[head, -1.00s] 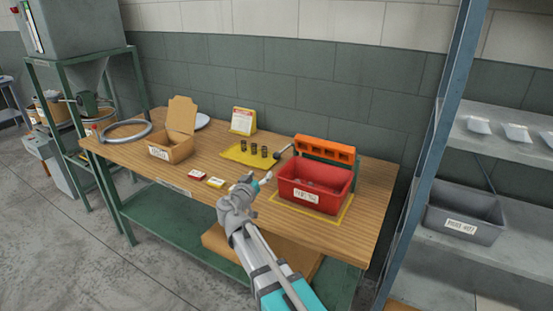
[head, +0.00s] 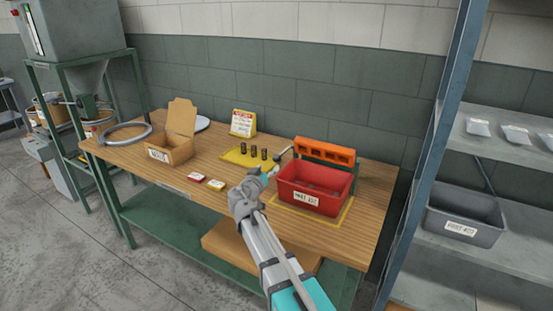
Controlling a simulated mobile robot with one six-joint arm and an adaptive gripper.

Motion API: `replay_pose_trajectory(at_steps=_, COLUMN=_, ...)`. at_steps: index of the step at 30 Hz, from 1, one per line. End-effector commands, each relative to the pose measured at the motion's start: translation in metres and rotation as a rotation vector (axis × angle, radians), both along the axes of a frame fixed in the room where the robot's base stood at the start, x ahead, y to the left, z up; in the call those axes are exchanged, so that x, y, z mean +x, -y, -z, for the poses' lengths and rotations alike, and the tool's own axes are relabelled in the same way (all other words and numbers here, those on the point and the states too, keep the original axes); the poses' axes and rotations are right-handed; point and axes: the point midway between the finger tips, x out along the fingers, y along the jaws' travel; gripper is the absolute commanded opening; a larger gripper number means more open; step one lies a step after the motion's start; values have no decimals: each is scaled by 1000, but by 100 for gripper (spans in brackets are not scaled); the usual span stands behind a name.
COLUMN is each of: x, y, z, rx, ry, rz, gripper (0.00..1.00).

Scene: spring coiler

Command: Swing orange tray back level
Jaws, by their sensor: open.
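The orange tray (head: 325,150) stands behind the red bin at the back right of the workbench. It is tipped forward, with its row of dark pockets facing the front. A grey lever with a light knob (head: 279,155) sticks out to the left of the tray. My gripper (head: 270,169) is open and empty, just in front of and below this lever, left of the red bin. The fingertips are small here, and I cannot tell whether they touch the lever.
The red bin (head: 314,188) stands in front of the tray. A yellow mat (head: 234,156) with several dark springs lies left of the lever, by a yellow sign (head: 243,123). An open cardboard box (head: 170,150) stands farther left. A blue post (head: 424,155) rises at right.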

Motion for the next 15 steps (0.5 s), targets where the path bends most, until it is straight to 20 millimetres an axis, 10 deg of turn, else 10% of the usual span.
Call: replay_pose_trajectory(at_steps=15, x=65, y=30, z=0, rx=0, ry=0, rz=1, gripper=80)
